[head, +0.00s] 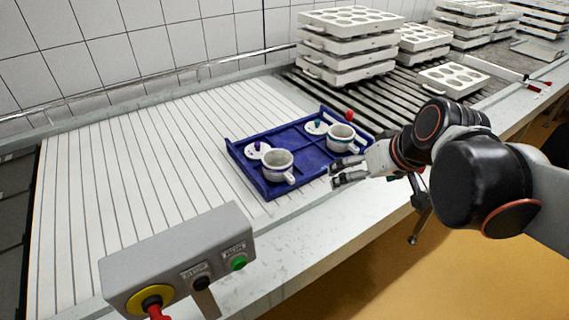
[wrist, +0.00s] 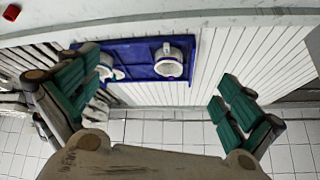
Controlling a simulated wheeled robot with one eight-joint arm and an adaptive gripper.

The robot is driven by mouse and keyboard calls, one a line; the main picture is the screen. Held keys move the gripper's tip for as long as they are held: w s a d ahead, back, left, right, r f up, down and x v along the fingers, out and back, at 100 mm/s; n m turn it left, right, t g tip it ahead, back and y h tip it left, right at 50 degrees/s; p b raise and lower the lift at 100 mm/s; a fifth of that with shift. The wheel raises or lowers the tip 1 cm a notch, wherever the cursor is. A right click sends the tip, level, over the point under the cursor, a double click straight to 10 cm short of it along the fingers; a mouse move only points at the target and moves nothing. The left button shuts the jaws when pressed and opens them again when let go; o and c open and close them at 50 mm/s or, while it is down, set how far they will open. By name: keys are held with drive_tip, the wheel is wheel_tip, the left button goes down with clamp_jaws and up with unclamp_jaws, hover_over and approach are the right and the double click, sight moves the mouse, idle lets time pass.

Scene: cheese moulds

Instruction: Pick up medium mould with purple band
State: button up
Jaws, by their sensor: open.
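A white mould with a purple band (head: 278,164) stands upright in the left part of a blue divided tray (head: 290,187); its handle points toward the front. In the wrist view this mould (wrist: 168,62) shows open end toward me, its purple band visible. A second white mould (head: 341,138) stands in the right part of the tray; in the wrist view it (wrist: 106,68) is partly hidden by a finger. My gripper (head: 338,173) is open and empty at the tray's right front edge, touching neither mould. Its green-padded fingers (wrist: 150,78) spread wide in the wrist view.
Two white lids lie in the tray, one with a purple knob (head: 257,149), one with a teal knob (head: 317,126). A small red object (head: 350,115) is behind the tray. Stacked white mould blocks (head: 345,47) stand at the back; a control box (head: 180,260) is in front. The slatted left surface is clear.

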sight(291, 164)
drive_tip(key=w+a+f+n+y+p, duration=0.1)
drive_tip(key=w+a+f+n+y, duration=0.15)
drive_tip(key=w, duration=0.65)
drive_tip(key=w+a+f+n+y, duration=0.2)
drive_tip(key=w+a+f, duration=0.15)
drive_tip(key=w, duration=0.65)
drive_tip(key=w+a+f+n+y+p, duration=0.1)
drive_tip(key=w+f+n+y, duration=0.2)
drive_tip(key=f, duration=0.5)
drive_tip(key=w+a+f+n+y, duration=0.1)
drive_tip(key=w+f+n+y, duration=0.15)
drive_tip(key=w+f, duration=0.45)
drive_tip(key=shift+h, duration=0.3)
drive_tip(key=x, duration=0.2)
drive_tip(key=s+b+x, duration=0.1)
drive_tip(key=x, duration=0.1)
drive_tip(key=f+b+x, duration=0.1)
drive_tip(key=x, duration=0.2)
drive_tip(key=shift+s+a, duration=0.1)
drive_tip(key=shift+a, duration=0.05)
drive_tip(key=shift+g, duration=0.3)
drive_tip(key=shift+b+x, duration=1.4)
drive_tip(key=shift+x, duration=1.6)
drive_tip(key=shift+r, duration=0.2)
drive_tip(key=c, duration=0.8)
